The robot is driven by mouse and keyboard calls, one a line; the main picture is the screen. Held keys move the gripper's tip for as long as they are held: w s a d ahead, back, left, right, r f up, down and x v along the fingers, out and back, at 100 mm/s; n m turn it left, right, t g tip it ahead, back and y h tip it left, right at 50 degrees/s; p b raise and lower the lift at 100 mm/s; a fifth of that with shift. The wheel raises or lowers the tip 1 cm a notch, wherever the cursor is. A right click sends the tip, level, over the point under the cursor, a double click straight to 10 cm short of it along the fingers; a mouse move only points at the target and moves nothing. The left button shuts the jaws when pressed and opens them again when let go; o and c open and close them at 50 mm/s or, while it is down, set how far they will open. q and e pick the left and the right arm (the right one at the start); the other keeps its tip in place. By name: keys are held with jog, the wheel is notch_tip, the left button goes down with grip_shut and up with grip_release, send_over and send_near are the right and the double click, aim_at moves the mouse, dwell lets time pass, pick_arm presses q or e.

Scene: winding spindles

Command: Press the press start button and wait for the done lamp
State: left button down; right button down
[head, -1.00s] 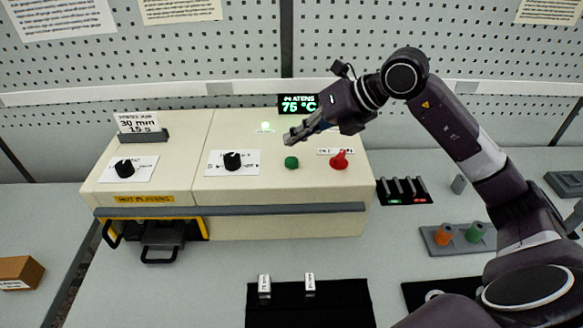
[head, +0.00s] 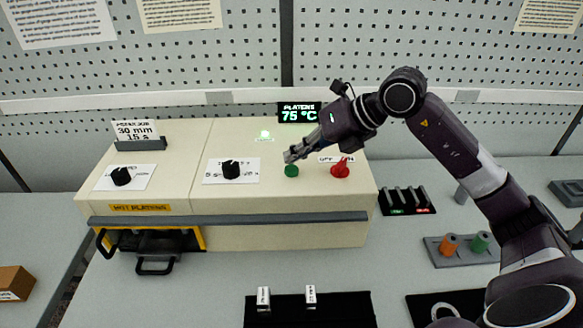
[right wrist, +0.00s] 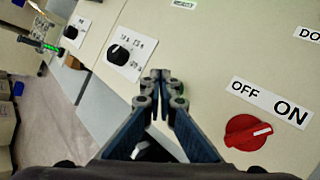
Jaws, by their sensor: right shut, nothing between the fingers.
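The cream press machine (head: 290,232) stands on the bench. Its green button (head: 291,171) is on the sloped top, left of the red rotary knob (head: 340,170). My right gripper (head: 290,156) is shut and empty, its fingertips just above and behind the button; I cannot tell whether they touch it. In the right wrist view the shut fingertips (right wrist: 160,76) point at the panel, and the button is hidden. My left gripper is out of view.
The display (head: 299,113) reads 75 °C. Two black knobs (head: 231,170) (head: 121,176) sit to the left. Black handles and a yellow-edged opening (head: 201,238) are at the front left. A black mat (head: 340,312) and a peg holder (head: 436,257) lie on the bench.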

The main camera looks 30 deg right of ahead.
aim_at(295, 169)
dwell(0.7)
jog(key=shift+f+b, duration=0.45)
jog(key=shift+b, duration=0.05)
jog(key=shift+f+b, duration=0.45)
jog(key=shift+f, duration=0.05)
dwell(0.5)
jog(key=shift+r, duration=0.15)
jog(key=shift+r+p, duration=0.7)
jog(key=shift+r, duration=0.1)
notch_tip(295, 169, up, 5)
jog(key=p, duration=0.3)
jog(key=shift+p, duration=0.4)
jog(key=shift+f, duration=0.1)
dwell(0.5)
